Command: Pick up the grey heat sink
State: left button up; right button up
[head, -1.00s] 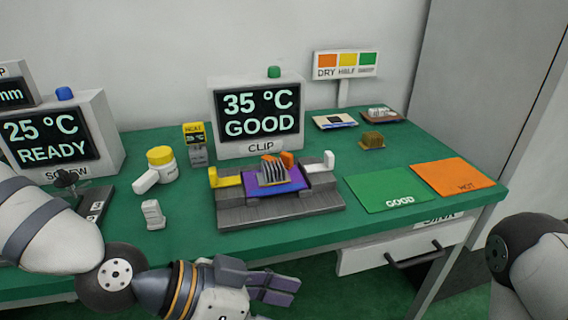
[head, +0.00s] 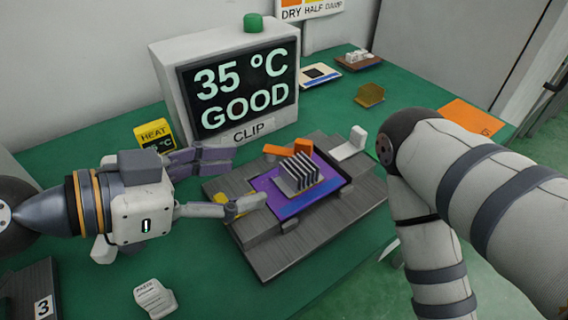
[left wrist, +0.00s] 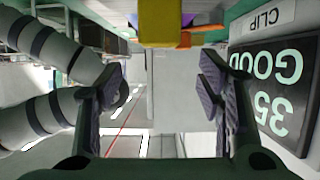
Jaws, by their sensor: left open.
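The grey heat sink (head: 298,172), with upright fins, sits on the purple-blue pad (head: 275,206) of the dark grey clip fixture (head: 285,252). Orange clip parts (head: 290,149) show just behind it. My left gripper (head: 246,178) is open, its fingers pointing right toward the heat sink from the left side of the fixture. The fingers are apart from the heat sink and have nothing between them. In the left wrist view the open fingers (left wrist: 165,90) also show empty, with yellow and orange fixture parts at the top edge. I cannot make out the heat sink there. My right gripper is out of view.
The clip display (head: 238,85) reads 35 °C GOOD and stands close behind my left gripper. A white lever (head: 350,143) rises at the fixture's right. My right arm covers the table's right front. An orange mat (head: 470,118) lies beyond.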

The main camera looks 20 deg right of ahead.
aim_at(293, 168)
pick_arm(q)
jog(key=x, duration=0.9)
jog(key=shift+d, duration=0.3)
jog(key=shift+a+r, duration=0.1)
jog(key=c, duration=1.3)
